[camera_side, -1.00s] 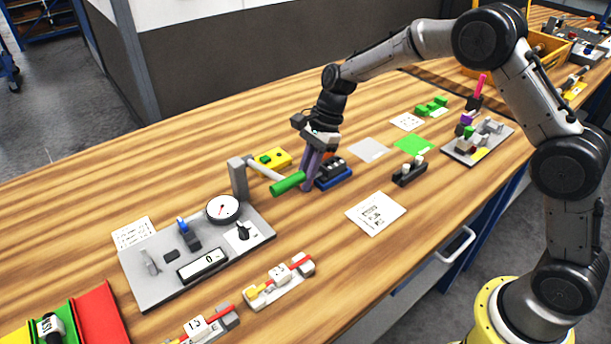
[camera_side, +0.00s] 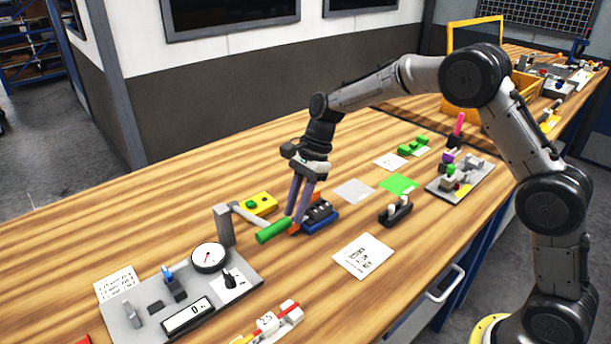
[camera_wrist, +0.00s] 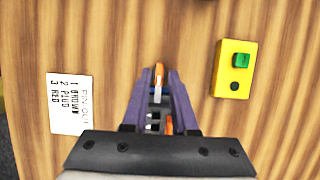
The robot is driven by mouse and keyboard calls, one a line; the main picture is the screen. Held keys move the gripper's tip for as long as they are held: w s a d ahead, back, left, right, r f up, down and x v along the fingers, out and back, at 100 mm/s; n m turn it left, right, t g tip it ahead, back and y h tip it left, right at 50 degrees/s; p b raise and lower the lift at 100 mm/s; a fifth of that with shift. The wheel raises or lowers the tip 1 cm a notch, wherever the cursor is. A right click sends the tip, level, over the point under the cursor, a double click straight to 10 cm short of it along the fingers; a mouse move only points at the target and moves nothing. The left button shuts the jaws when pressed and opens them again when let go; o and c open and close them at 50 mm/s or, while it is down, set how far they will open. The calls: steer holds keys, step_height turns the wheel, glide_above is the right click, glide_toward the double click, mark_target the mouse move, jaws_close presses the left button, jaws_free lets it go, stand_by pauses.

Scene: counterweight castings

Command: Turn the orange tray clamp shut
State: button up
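The orange tray clamp shows as small orange pieces at the blue tray (camera_side: 322,222), which carries black parts. One orange piece (camera_side: 294,229) is beside the fingertips at the tray's left end. My gripper (camera_side: 296,218) points down there with two purple fingers apart. In the wrist view an orange piece (camera_wrist: 159,68) lies in the gap between the fingertips (camera_wrist: 159,74), and another orange piece (camera_wrist: 168,125) shows nearer the palm. The fingers hide much of the clamp and tray. I see no firm grip on the orange piece, and contact is unclear.
A green-handled lever (camera_side: 273,230) on a grey post stands close left of the fingers. A yellow box (camera_side: 259,205) with a green button is behind it. A grey plate with a dial (camera_side: 209,257) is at left front. A white sheet (camera_side: 363,255) lies at right front.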

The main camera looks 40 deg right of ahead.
steer(key=v, duration=1)
steer(key=shift+d+r, duration=0.2)
steer(key=shift+r, duration=0.1)
steer(key=s+r+n+t+h, duration=0.1)
steer(key=s+r+n+t, duration=0.25)
steer(key=s+r, duration=1.1)
steer(key=s+d+f+n+t+h, duration=0.1)
steer(key=s+d+f+n, duration=0.2)
steer(key=s+f+n, duration=0.3)
steer(key=s+d+f+n+t+h, duration=0.1)
steer(key=s+d+f+n+h, duration=0.1)
steer(key=s+f+n, duration=0.4)
steer(key=s+n, duration=0.2)
steer(key=s, duration=0.3)
steer(key=shift+s+d+f, duration=0.25)
steer(key=shift+s+d, duration=0.05)
steer(key=shift+d, duration=0.1)
